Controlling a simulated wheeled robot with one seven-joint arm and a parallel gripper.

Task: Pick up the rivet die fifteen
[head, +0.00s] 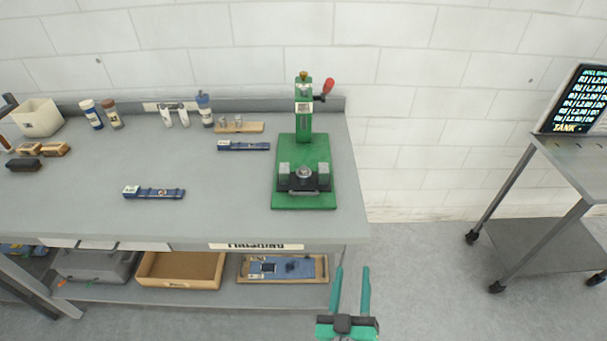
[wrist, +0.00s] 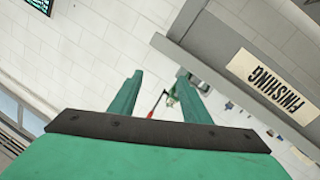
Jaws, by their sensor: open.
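A small wooden holder (head: 255,127) stands near the back of the bench, left of the green press, with two small silver pieces (head: 238,122) on it. They look like dies, but no number is readable, so I cannot tell which is fifteen. My gripper (head: 352,272) is open and empty in front of the bench's right front corner, well apart from the holder and the press. In the wrist view my gripper (wrist: 160,92) shows two teal fingers spread apart with nothing held. The holder cannot be made out in the wrist view.
The green press (head: 304,140) with a red-knobbed lever stands at the bench's right end. Blue strip tools (head: 154,193) lie on the grey bench (head: 225,195). Wooden trays (head: 180,283) sit on the lower shelf. A cart with a screen (head: 578,100) stands right; floor between is clear.

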